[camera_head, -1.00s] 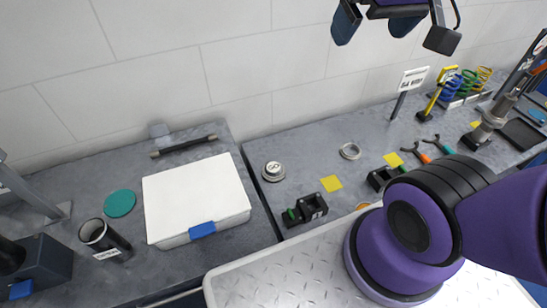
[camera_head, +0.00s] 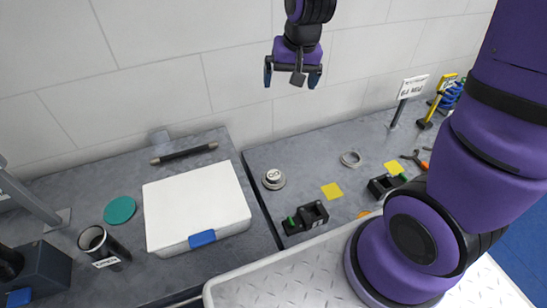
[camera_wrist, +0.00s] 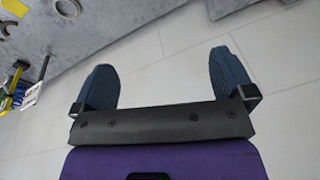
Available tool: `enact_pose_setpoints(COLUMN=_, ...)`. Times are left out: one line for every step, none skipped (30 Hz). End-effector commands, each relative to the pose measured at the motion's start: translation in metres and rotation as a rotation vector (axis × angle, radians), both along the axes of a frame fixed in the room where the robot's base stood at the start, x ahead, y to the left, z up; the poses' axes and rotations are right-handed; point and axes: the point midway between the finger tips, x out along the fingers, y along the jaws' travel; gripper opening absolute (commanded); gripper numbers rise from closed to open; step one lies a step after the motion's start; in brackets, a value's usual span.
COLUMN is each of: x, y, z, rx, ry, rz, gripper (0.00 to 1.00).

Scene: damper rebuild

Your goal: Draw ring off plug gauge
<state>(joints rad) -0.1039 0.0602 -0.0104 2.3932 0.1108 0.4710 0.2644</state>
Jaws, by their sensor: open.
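A short round metal piece with a pale marked top and a wider rim around its base (camera_head: 273,177) stands on the bench near the gap. It looks like the plug gauge with the ring around it, but at this size I cannot tell the two apart. A separate silver ring (camera_head: 351,158) lies flat farther right; a silver ring also shows at the top left of the wrist view (camera_wrist: 77,8). My gripper (camera_head: 291,80) is open and empty, high in front of the wall, above and behind the round piece. Its blue fingers are spread apart in the wrist view (camera_wrist: 163,82).
A white case (camera_head: 195,203), green disc (camera_head: 120,210) and dark cup (camera_head: 103,246) are on the left bench. An upright sign (camera_head: 408,92) stands at right.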

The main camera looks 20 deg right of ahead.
Motion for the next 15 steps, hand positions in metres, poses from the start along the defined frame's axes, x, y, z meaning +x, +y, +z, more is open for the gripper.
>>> enact_pose_setpoints(x=0.006, y=0.003, z=-0.015, rx=0.001, ry=0.019, rz=-0.010, gripper=1.00)
enact_pose_setpoints(x=0.009, y=0.004, z=-0.023, rx=0.001, ry=0.026, rz=-0.017, gripper=1.00)
enact_pose_setpoints(x=0.013, y=0.005, z=-0.033, rx=0.003, ry=0.035, rz=-0.029, gripper=1.00)
enact_pose_setpoints(x=0.016, y=0.007, z=-0.041, rx=0.004, ry=0.043, rz=-0.036, gripper=1.00)
enact_pose_setpoints(x=0.019, y=0.008, z=-0.049, rx=0.003, ry=0.049, rz=-0.043, gripper=1.00)
enact_pose_setpoints(x=0.022, y=0.010, z=-0.059, rx=0.004, ry=0.060, rz=-0.053, gripper=1.00)
enact_pose_setpoints(x=0.025, y=0.011, z=-0.067, rx=0.004, ry=0.066, rz=-0.062, gripper=1.00)
enact_pose_setpoints(x=0.027, y=0.012, z=-0.076, rx=0.005, ry=0.073, rz=-0.070, gripper=1.00)
enact_pose_setpoints(x=0.030, y=0.014, z=-0.087, rx=0.004, ry=0.083, rz=-0.079, gripper=1.00)
enact_pose_setpoints(x=0.032, y=0.015, z=-0.095, rx=0.004, ry=0.089, rz=-0.087, gripper=1.00)
enact_pose_setpoints(x=0.033, y=0.016, z=-0.104, rx=0.004, ry=0.097, rz=-0.096, gripper=1.00)
enact_pose_setpoints(x=0.035, y=0.017, z=-0.115, rx=0.002, ry=0.106, rz=-0.106, gripper=1.00)
enact_pose_setpoints(x=0.036, y=0.018, z=-0.124, rx=0.001, ry=0.113, rz=-0.113, gripper=1.00)
enact_pose_setpoints(x=0.038, y=0.019, z=-0.133, rx=0.001, ry=0.119, rz=-0.122, gripper=1.00)
enact_pose_setpoints(x=0.039, y=0.021, z=-0.145, rx=-0.001, ry=0.128, rz=-0.133, gripper=1.00)
